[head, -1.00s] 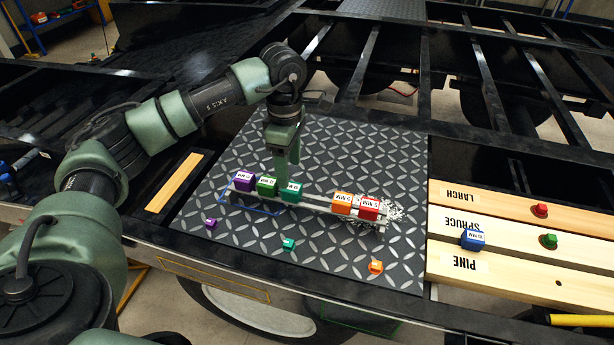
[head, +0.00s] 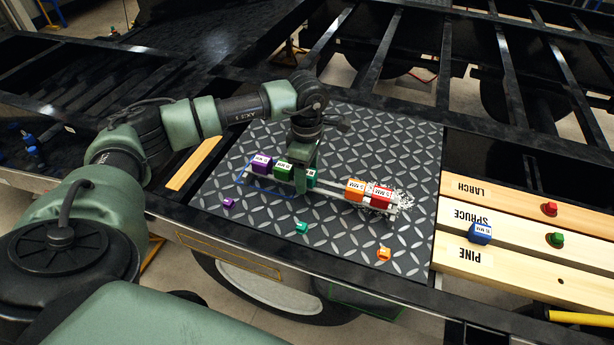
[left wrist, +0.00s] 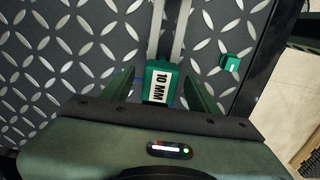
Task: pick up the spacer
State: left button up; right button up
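A row of labelled spacer blocks sits on a metal two-rail rack (head: 333,193): a purple one (head: 261,163), a green one (head: 284,171), a teal one (head: 312,178), an orange one (head: 355,190) and a red one (head: 381,196). A blue block (head: 480,233) lies on the planks at the right. My left gripper (head: 307,170) is down at the teal block. In the left wrist view its open fingers stand on either side of the teal block (left wrist: 158,84), which reads 10 MM, with gaps visible. My right gripper is out of view.
Small purple (head: 229,203), teal (head: 302,227) and orange (head: 384,254) pieces lie on the diamond-plate deck (head: 330,250) in front of the rack. Planks marked LARCH (head: 510,199), SPRUCE (head: 530,231) and PINE (head: 520,273) lie at the right, with red (head: 550,208) and green (head: 557,239) knobs.

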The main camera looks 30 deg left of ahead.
pick_arm(q)
grip_shut()
jog(key=shift+r, duration=0.1)
